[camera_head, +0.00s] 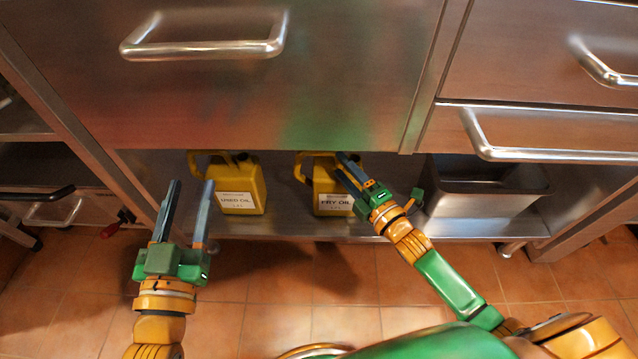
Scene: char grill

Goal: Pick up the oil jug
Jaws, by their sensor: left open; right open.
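Two yellow oil jugs stand upright on the low steel shelf (285,222) under the drawer. The left jug (246,178) has a white label reading "USED OIL". The right jug (325,178) has a label reading "FRY OIL", and its handle points left. My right gripper (340,164) is open, with its fingers at the upper right of the fry oil jug, overlapping it in view; I cannot tell whether they touch. The fingers hide part of the jug's top and right side. My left gripper (190,184) is open and empty, in front and left of the used oil jug.
A steel drawer front with a bar handle (205,48) overhangs the shelf. A grey metal bin (480,205) stands on the shelf at right. A slanting steel post (100,165) is left of the jugs. The tiled floor (275,285) in front is clear.

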